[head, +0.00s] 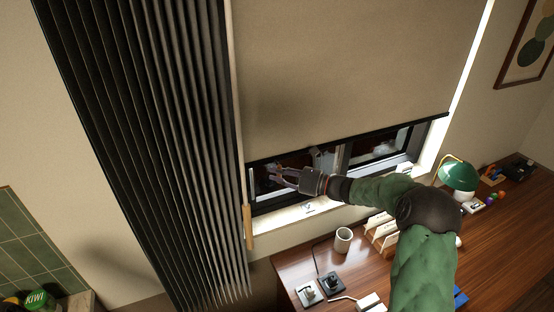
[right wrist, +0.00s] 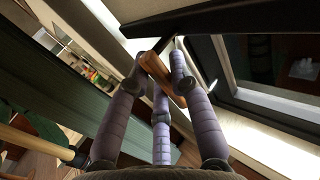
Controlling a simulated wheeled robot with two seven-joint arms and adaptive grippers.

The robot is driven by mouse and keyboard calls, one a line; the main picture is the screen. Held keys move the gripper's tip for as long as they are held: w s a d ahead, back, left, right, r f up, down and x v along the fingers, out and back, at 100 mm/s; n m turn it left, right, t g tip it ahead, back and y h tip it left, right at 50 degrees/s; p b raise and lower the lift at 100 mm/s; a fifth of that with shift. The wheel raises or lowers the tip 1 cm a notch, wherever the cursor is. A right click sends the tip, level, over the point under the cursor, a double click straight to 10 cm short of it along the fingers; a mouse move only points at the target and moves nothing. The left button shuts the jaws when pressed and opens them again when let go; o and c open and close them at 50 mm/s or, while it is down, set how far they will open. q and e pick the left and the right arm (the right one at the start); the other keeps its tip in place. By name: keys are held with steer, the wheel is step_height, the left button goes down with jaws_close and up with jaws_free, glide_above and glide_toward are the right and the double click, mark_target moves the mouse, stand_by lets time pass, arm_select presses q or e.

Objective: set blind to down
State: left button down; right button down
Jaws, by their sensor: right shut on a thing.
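The beige roller blind (head: 350,75) covers most of the window in the head view. Its dark bottom bar (head: 350,138) sits above a strip of uncovered window (head: 375,150). My right gripper (head: 277,174) is just below the bar, near its left end. In the right wrist view its fingers (right wrist: 162,75) are shut on a small wooden pull (right wrist: 156,68). The dark bar (right wrist: 215,32) passes close beyond the fingertips. In the head view the pull is too small to make out. My left gripper is in neither view.
A dark pleated curtain (head: 150,130) hangs left of the window, with a wooden rod end (head: 248,228) at its edge. Below, a wooden desk (head: 300,265) holds a mug (head: 343,240), a green lamp (head: 457,174), card holders and small black devices.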

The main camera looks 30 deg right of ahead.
step_height(320, 180, down, 24)
steer(key=b, duration=0.9)
steer(key=shift+a+f, duration=0.1)
steer(key=c, duration=1.1)
jaws_free()
steer(key=v, duration=1.2)
